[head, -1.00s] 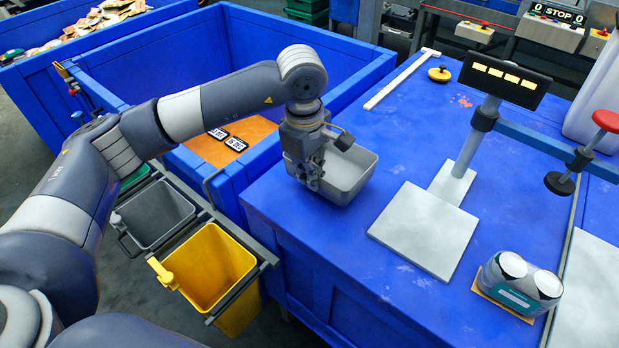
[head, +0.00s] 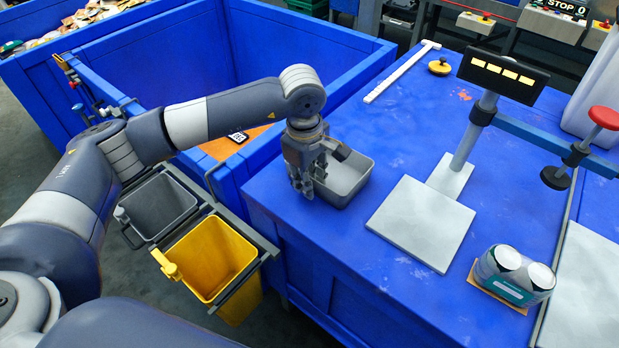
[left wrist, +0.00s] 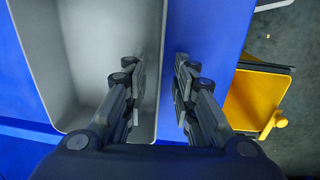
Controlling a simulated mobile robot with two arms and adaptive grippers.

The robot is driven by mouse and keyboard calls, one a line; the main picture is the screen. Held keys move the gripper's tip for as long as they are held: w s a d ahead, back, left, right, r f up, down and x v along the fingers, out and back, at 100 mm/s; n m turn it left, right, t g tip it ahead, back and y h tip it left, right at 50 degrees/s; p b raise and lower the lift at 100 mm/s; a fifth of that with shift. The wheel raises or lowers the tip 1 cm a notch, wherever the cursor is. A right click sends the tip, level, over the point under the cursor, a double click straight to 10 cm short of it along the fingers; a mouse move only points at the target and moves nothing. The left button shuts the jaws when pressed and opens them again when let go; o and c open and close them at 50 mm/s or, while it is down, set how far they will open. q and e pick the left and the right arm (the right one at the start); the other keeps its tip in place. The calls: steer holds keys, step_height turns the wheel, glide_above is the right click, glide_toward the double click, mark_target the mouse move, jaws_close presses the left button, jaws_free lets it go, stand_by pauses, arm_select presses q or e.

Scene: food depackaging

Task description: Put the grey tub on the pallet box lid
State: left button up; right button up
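The grey tub (head: 346,193) is an open, empty-looking rectangular container. It stands upright on the blue pallet box lid (head: 290,215), near the lid's left edge. My left gripper (head: 309,190) is at the tub's left wall, pointing down. In the left wrist view the gripper (left wrist: 160,95) is open. One finger is inside the tub (left wrist: 85,60) and the other is outside, with the tub's wall between them and gaps showing. The gripper hides part of the tub's left side in the head view. My right gripper is not in view.
A scale with a pale plate (head: 420,222) and a display post stands right of the tub. A pack of cans (head: 513,275) lies front right. A yellow bin (head: 212,262) and a grey bin (head: 158,208) hang at left. Behind is an open blue box (head: 160,62).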

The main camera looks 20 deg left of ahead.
arm_select(q)
steer(key=shift+r, duration=0.45)
step_height(320, 180, up, 11)
steer(key=s+b, duration=0.1)
steer(key=b, duration=0.2)
steer(key=shift+a+r, duration=0.15)
steer(key=shift+a, duration=0.05)
